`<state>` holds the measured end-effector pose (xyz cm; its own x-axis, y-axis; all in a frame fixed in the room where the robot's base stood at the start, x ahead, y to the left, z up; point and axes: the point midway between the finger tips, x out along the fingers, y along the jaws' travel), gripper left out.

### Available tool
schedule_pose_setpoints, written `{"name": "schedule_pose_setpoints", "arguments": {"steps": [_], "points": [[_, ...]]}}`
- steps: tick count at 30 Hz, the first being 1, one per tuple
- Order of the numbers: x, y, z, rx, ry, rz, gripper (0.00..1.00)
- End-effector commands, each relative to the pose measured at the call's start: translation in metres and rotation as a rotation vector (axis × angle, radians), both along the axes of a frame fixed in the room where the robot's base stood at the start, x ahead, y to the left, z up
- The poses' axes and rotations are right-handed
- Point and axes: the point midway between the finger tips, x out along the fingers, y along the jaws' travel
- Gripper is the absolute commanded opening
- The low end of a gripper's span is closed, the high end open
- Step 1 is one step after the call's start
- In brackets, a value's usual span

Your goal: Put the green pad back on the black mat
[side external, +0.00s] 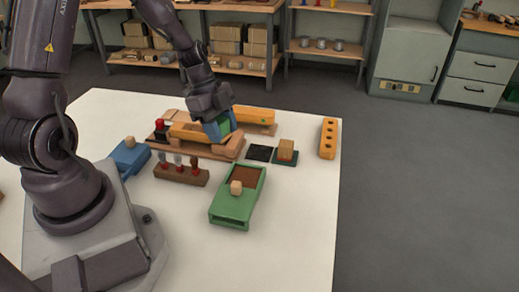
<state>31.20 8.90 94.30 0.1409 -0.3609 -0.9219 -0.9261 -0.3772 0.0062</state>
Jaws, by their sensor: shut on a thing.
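My gripper (217,125) is shut on the green pad (224,127), which shows between blue parts at the fingertips. It is held over the right part of the wooden fixture, left of and farther back than the black mat. Most of the pad is hidden by the fingers. I cannot tell whether the pad touches the fixture. The black mat (259,153) lies flat and bare on the white table, between the wooden fixture and a dark green mat.
The wooden fixture (228,151) has orange bars. A tan block sits on the dark green mat (284,162). The table's (290,240) front right is clear.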

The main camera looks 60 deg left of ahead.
Motion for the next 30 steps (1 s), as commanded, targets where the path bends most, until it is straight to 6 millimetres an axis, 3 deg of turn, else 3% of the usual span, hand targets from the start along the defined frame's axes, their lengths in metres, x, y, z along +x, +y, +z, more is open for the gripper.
{"name": "schedule_pose_setpoints", "arguments": {"steps": [11,15,25,30], "points": [[0.086,0.025,-0.041,0.006,-0.004,0.002,0.16],[0.106,0.031,-0.069,0.003,-0.002,0.005,0.16],[0.129,0.039,-0.098,0.006,-0.003,0.005,0.16],[0.129,0.039,-0.122,0.003,-0.002,0.007,0.16]]}}
